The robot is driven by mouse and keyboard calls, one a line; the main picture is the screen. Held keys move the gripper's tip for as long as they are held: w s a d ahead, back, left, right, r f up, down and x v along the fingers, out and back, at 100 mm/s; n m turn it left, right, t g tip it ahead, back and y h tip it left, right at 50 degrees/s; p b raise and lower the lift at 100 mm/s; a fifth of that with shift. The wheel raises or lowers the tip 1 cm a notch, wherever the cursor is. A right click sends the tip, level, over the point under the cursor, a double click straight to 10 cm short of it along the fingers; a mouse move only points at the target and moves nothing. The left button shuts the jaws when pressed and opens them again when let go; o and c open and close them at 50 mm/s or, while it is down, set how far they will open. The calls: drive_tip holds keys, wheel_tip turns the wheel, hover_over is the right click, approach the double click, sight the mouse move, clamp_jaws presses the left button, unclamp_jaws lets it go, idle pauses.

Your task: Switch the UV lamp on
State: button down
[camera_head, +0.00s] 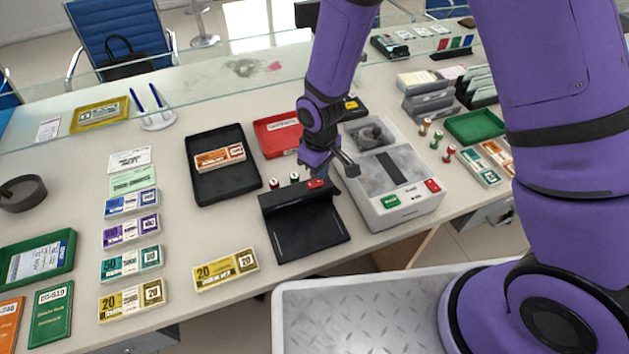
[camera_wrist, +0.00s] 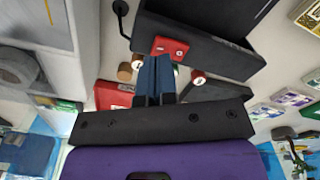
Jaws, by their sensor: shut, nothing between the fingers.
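The UV lamp (camera_head: 305,228) is a black unit with a raised hood and a flat dark base pad, standing at the front edge of the counter. Its red switch (camera_head: 315,184) sits on top of the hood at the right end. In the wrist view the lamp (camera_wrist: 205,30) is at the top, with the red switch (camera_wrist: 170,47) on its near edge. My gripper (camera_head: 319,174) is shut and empty, just above and behind the switch. In the wrist view my fingertips (camera_wrist: 155,60) overlap the switch's lower edge; I cannot tell whether they touch. No glow shows under the hood.
A grey counting machine (camera_head: 395,205) with red and green buttons stands close to the right of the lamp. A black tray (camera_head: 205,190) with a banknote bundle and a red tray (camera_head: 270,142) lie to the left and behind. Small coin rolls (camera_head: 274,184) stand behind the hood.

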drive_tip(key=shift+f, duration=1.25)
idle(1.2)
drive_tip(key=shift+r, duration=3.55)
drive_tip(key=shift+r, duration=0.1)
wheel_tip(320, 180, up, 11)
drive_tip(key=m+t, duration=0.1)
drive_tip(key=m, duration=0.1)
hover_over(319, 180)
drive_tip(key=w+d, duration=0.1)
drive_tip(key=d, duration=0.5)
drive_tip(key=s+d+r+m+t, duration=0.2)
drive_tip(key=s+d+r+m, duration=0.15)
drive_tip(key=d+r, duration=0.65)
drive_tip(key=s+d+r+m+t, duration=0.1)
drive_tip(key=s+d+r+m, duration=0.1)
drive_tip(key=s+d+r, duration=0.2)
drive_tip(key=s+d+r+m+t, duration=0.1)
drive_tip(key=s+d+r, duration=0.3)
drive_tip(key=s+r, duration=0.5)
drive_tip(key=s, duration=0.3)
drive_tip(key=shift+s+d+r+m, duration=0.15)
drive_tip(key=shift+d+r+m, duration=0.05)
drive_tip(key=shift+d+m, duration=0.15)
